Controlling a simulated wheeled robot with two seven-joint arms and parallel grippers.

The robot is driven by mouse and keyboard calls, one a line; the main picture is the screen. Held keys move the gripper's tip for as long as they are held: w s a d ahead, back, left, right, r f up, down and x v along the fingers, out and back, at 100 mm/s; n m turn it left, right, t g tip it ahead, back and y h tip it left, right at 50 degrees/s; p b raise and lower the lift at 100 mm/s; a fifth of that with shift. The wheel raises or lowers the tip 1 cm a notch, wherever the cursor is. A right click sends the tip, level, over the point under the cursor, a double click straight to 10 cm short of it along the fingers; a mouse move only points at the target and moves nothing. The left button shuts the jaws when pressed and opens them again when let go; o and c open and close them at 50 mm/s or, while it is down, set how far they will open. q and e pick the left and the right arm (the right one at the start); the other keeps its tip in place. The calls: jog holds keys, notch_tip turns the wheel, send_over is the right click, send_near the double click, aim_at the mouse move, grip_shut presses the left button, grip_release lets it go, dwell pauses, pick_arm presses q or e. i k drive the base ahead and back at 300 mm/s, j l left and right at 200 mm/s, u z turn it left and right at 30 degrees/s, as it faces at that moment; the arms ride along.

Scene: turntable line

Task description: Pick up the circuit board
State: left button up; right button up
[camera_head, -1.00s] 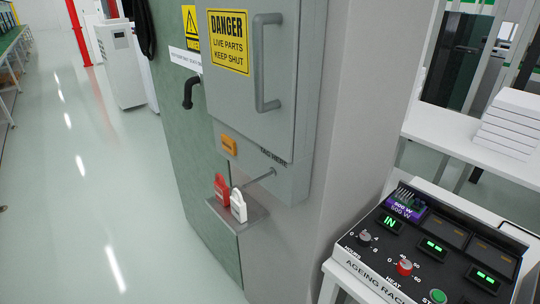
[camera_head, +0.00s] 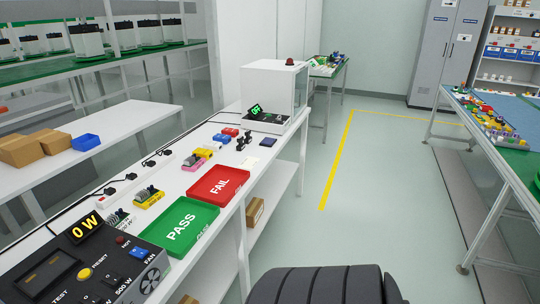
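Neither of my grippers is in view. On the white bench, a small yellow-based piece with grey parts on top (camera_head: 150,196) lies left of the red FAIL tray. A similar small piece with a green and white look (camera_head: 119,218) lies behind the black tester, beside the green PASS tray. Another pink and yellow piece (camera_head: 194,162) lies farther along the bench. These look like small boards with components, but they are too small to tell which is the circuit board. The green PASS tray (camera_head: 208,214) and the red FAIL tray (camera_head: 241,176) look empty.
A black tester reading 0 W (camera_head: 60,265) fills the bench's near end. A white box-shaped machine (camera_head: 273,88) stands at its far end. A table with colourful parts (camera_head: 481,116) stands at right. The floor between (camera_head: 350,205) is clear, with a yellow line.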

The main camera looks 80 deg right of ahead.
aim_at(191, 163)
jog(key=z, duration=1.9)
jog(key=i+l+u, duration=0.15)
jog(key=i+l, duration=0.15)
jog(key=i+l+u, duration=0.15)
jog(key=i+l, duration=0.2)
jog(key=i+l+u, duration=0.15)
jog(key=l, duration=0.3)
jog(key=i+l+u, duration=0.1)
jog(key=i+l, duration=0.3)
